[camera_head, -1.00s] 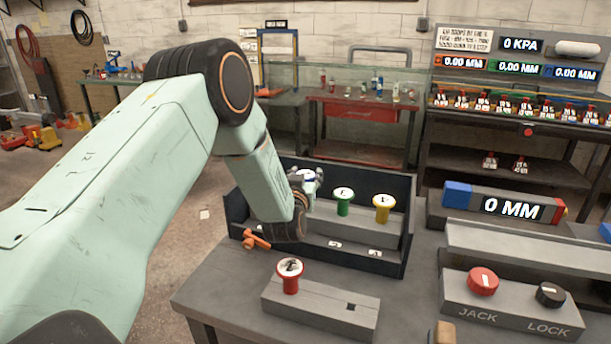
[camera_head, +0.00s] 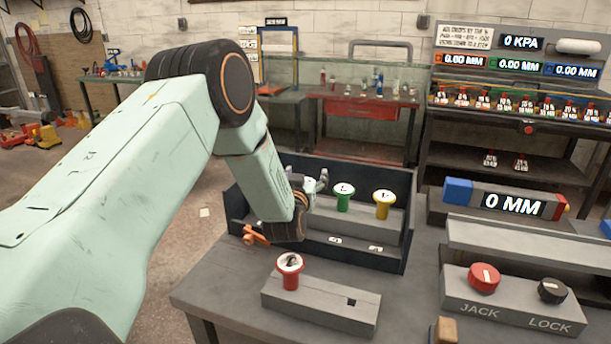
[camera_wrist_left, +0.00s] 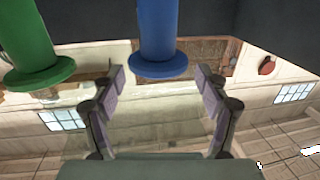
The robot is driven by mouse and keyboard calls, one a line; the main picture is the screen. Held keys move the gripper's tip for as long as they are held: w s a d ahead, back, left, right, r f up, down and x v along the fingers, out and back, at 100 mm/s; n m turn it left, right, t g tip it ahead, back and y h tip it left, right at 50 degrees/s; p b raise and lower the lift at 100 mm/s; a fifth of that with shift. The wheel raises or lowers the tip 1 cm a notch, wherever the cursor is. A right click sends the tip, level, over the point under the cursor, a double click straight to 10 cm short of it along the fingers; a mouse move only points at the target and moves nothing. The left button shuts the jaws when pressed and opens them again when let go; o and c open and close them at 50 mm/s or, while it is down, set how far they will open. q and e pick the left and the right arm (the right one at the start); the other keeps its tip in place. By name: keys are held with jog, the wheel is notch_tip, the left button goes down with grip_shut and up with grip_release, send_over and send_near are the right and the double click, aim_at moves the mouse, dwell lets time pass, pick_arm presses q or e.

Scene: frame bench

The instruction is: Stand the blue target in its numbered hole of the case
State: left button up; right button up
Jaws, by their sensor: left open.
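The blue target (camera_wrist_left: 157,35) shows in the left wrist view, just beyond and between the fingertips of my open left gripper (camera_wrist_left: 160,78); I cannot tell whether they touch it. In the head view my left gripper (camera_head: 318,183) is over the left part of the dark case (camera_head: 393,262) and hides the blue target. The green target (camera_head: 343,198) and yellow target (camera_head: 383,204) stand upright in the case's grey block, right of the gripper. The green target also shows in the left wrist view (camera_wrist_left: 28,40). My right gripper is out of view.
A red target (camera_head: 290,272) stands in a grey block (camera_head: 320,306) before the case; a square hole is open at its right. An orange part (camera_head: 254,236) is at the case's left front. The jack and lock box (camera_head: 510,305) stands at the right.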

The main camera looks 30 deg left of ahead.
pick_arm(q)
jog(key=shift+r, duration=0.1)
jog(key=shift+r+p, duration=1.05)
jog(key=shift+r, duration=0.25)
jog(key=shift+s+r, duration=0.1)
jog(key=shift+r, duration=0.05)
jog(key=shift+r+p, duration=2.1)
jog(key=shift+r, duration=0.7)
